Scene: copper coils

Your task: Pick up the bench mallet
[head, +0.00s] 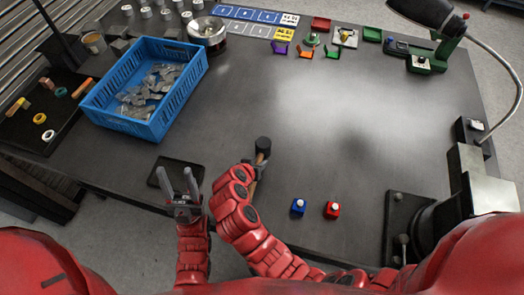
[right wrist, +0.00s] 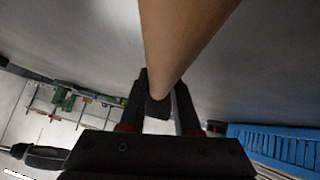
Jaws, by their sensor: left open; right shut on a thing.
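In the head view my red right arm hides most of that gripper and the lower handle. I cannot tell whether the mallet is clear of the tabletop. My left gripper (head: 179,182) is open and empty, its two grey fingers apart over the dark pad at the table's front edge.
A blue crate (head: 188,98) of grey metal pieces stands at left, beside a dark tray (head: 48,132) of rings. A lamp (head: 425,15) stands back right. The table's middle is clear.

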